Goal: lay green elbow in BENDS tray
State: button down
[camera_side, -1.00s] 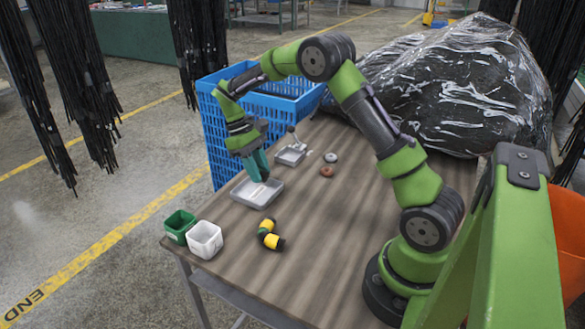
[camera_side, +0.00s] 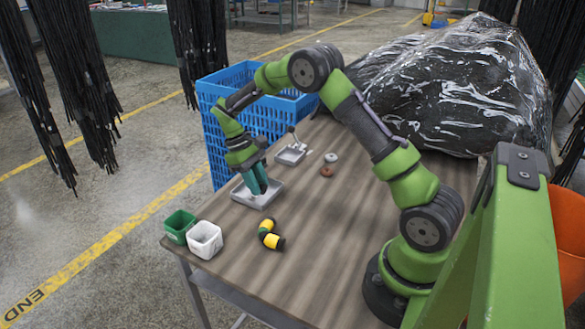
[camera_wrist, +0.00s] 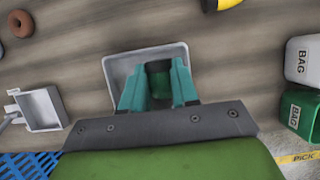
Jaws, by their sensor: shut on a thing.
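My gripper (camera_side: 257,190) points down, low over the light grey tray (camera_side: 273,196). In the wrist view my gripper (camera_wrist: 159,65) has its two teal fingers closed on the green elbow (camera_wrist: 158,82), a dark green piece between them. The tray (camera_wrist: 115,65) lies behind and below the elbow in that view, around the fingertips. In the side view the fingers hide most of the elbow. I cannot tell whether the elbow touches the tray floor. No BENDS label is readable on the tray.
A yellow elbow with dark ends (camera_side: 270,236) lies on the table in front of the tray. Green (camera_side: 178,226) and white (camera_side: 205,240) bins stand at the left corner. A small grey tray (camera_side: 291,154), two rings (camera_side: 327,170) and a blue crate (camera_side: 222,135) are farther back.

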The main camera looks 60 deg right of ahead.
dwell(0.4)
jog(key=shift+c, duration=1.9)
grip_release()
jog(key=shift+r, duration=0.1)
jog(key=shift+r, duration=3.4)
